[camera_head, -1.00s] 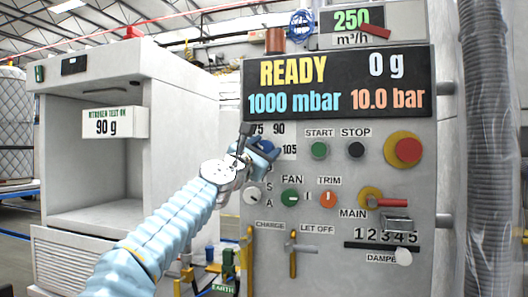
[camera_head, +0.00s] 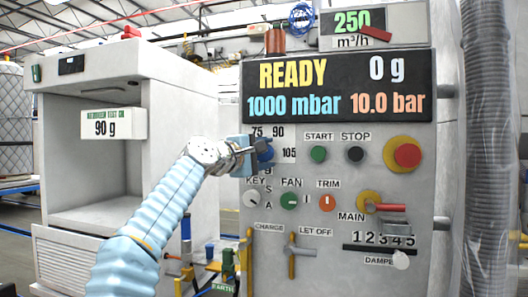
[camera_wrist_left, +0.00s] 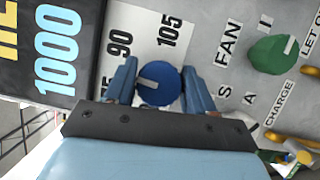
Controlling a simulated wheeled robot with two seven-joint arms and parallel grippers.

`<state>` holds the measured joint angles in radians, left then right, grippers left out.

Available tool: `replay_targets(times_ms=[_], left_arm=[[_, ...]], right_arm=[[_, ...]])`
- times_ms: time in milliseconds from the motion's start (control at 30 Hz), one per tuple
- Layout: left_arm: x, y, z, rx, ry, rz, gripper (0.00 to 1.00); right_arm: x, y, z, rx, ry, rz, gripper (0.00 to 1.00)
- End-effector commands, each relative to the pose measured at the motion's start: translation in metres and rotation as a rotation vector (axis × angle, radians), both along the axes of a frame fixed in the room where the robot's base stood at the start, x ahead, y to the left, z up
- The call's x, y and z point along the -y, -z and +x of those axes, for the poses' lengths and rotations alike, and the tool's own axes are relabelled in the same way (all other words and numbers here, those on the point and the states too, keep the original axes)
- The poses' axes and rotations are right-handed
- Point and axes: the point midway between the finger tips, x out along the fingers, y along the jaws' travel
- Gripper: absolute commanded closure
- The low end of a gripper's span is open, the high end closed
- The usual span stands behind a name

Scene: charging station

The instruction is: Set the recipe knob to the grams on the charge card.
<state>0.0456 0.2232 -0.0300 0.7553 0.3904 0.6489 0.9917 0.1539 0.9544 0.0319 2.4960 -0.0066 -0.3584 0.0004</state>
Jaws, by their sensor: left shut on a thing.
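The blue recipe knob (camera_head: 265,150) is on the grey panel, with the labels 75, 90 and 105 around it. It shows clearly in the left wrist view (camera_wrist_left: 160,88), where its white mark points close to the 75 label. My left gripper (camera_head: 248,155) is at the knob, with one blue finger on each side of it, shut on it. In the left wrist view the fingers (camera_wrist_left: 160,90) flank the knob. The charge card (camera_head: 106,124) on the cabinet at left reads 90 g. My right gripper is not in view.
The display (camera_head: 338,86) above reads READY, 0 g, 1000 mbar and 10.0 bar. Close by are the green fan knob (camera_head: 289,201), the key switch (camera_head: 252,199) and the green start button (camera_head: 318,154). A red stop button (camera_head: 407,155) sits farther right.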

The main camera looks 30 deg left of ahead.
Motion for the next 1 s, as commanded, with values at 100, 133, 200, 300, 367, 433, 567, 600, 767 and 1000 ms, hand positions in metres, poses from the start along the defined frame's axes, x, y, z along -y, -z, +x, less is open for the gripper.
replay_targets(times_ms=[100, 133, 200, 300, 367, 433, 567, 600, 767, 1000], left_arm=[[0.0012, 0.0011, 0.001, -0.026, 0.002, 0.1, 0.77], [0.0013, 0.0014, 0.0012, -0.032, 0.003, 0.125, 0.77], [0.0014, 0.0015, 0.0009, -0.044, 0.003, 0.179, 0.77], [0.0014, 0.0022, 0.0011, -0.062, 0.003, 0.249, 0.77], [0.0014, 0.0029, 0.0013, -0.071, 0.003, 0.282, 0.77], [0.0012, 0.0029, 0.0009, -0.078, 0.003, 0.312, 0.77], [0.0012, 0.0034, 0.0009, -0.089, 0.004, 0.357, 0.77], [0.0013, 0.0037, 0.001, -0.093, 0.004, 0.367, 0.77], [0.0012, 0.0043, 0.001, -0.101, 0.004, 0.395, 0.77], [0.0014, 0.0053, 0.0012, -0.105, 0.006, 0.405, 0.77]], right_arm=[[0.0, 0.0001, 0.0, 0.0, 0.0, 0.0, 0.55], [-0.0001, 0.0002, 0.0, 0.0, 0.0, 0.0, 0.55], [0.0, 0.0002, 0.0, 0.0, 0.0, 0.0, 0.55], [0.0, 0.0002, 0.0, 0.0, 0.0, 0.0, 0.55], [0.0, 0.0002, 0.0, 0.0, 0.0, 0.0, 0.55], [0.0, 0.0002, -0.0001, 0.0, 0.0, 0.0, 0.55], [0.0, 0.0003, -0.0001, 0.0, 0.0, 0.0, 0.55], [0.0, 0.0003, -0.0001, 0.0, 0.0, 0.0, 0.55], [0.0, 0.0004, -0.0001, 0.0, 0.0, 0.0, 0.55], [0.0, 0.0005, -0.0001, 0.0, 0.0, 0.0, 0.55]])
